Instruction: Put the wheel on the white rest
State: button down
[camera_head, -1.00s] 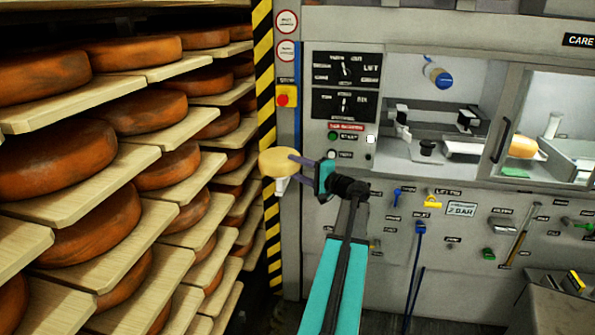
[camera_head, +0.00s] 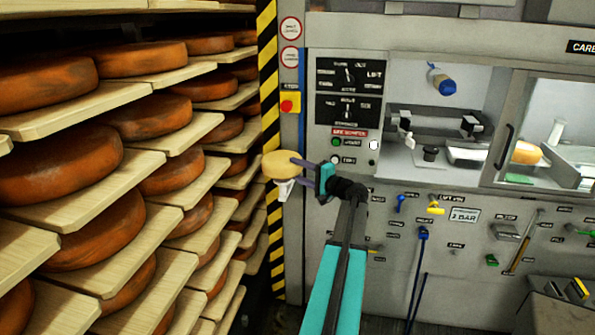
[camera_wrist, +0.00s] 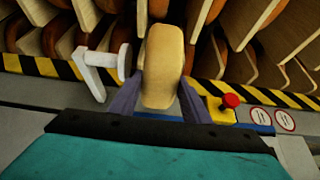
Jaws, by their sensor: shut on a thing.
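A pale yellow cheese wheel (camera_head: 279,165) is held on edge between the two fingers of my gripper (camera_head: 298,172). In the wrist view the wheel (camera_wrist: 163,60) sits between the purple fingers, one on each side. The white rest (camera_head: 284,189) shows just below the wheel in the head view, partly hidden by it. In the wrist view the rest (camera_wrist: 98,66) is a white bracket with a round end, left of the wheel with a narrow gap between them. I cannot tell how far apart they are in depth.
Shelves of orange-brown cheese wheels (camera_head: 55,160) fill the left. A yellow-black striped post (camera_head: 268,90) stands behind the wheel. A red emergency button (camera_head: 287,105) is above it, and shows near the wheel in the wrist view (camera_wrist: 230,100). A grey machine panel (camera_head: 400,270) fills the right.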

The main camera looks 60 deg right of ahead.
jog(key=shift+f+p, duration=0.55)
jog(key=shift+f, duration=0.85)
jog(key=shift+f, duration=0.1)
jog(key=c, duration=1)
grip_release()
jog(key=shift+f, duration=0.15)
jog(key=shift+r, duration=0.2)
jog(key=s+a+b, duration=0.2)
jog(key=s+b, duration=0.1)
jog(key=s, duration=0.9)
jog(key=shift+a+b, duration=0.15)
jog(key=shift+b, duration=0.2)
jog(key=shift+f, duration=0.1)
